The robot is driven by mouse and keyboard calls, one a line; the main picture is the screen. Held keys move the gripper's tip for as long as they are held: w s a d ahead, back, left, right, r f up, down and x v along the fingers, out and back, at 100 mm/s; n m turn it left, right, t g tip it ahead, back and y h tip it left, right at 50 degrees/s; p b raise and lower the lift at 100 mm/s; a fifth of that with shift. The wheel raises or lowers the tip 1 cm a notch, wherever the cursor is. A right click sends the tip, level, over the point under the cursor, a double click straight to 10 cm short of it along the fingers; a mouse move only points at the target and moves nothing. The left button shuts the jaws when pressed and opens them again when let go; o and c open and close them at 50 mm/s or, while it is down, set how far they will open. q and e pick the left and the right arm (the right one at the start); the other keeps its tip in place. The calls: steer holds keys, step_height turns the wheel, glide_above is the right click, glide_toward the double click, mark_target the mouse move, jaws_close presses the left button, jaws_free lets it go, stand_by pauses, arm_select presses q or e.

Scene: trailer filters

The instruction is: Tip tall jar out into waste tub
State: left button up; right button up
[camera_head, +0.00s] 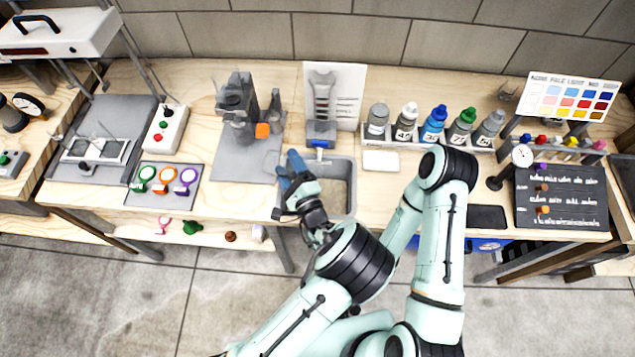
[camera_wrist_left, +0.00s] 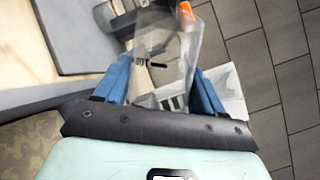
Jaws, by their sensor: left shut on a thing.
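My left gripper (camera_head: 292,172) has blue fingers and is at the left edge of a grey open tub (camera_head: 351,207), which I take for the waste tub. In the left wrist view the left gripper (camera_wrist_left: 160,90) is shut on a clear, see-through jar (camera_wrist_left: 165,45) between its two blue fingers. In the head view I cannot make out the jar at the fingers. The tub has a beige inside; its speckled inside seems to show at the lower left of the left wrist view. I cannot tell the jar's tilt or contents. My right gripper is not in view.
A grey machine (camera_head: 238,105) on a mat stands left of the tub. A grey stand with a blue base (camera_head: 321,130) is just behind it. A rack of several bottles (camera_head: 433,125) and a white block (camera_head: 381,161) are to the right. A dark board (camera_head: 560,196) lies farther right.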

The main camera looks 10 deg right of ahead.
arm_select(q)
steer(key=shift+s+d+r+m+t, duration=0.1)
steer(key=shift+d+r+m+t, duration=0.25)
steer(key=shift+m, duration=0.25)
steer(key=shift+s+d+r+m+t, duration=0.1)
steer(key=shift+d+r+m+t, duration=0.1)
steer(key=shift+d+m, duration=0.3)
stand_by(0.7)
steer(key=shift+a, duration=0.1)
stand_by(0.8)
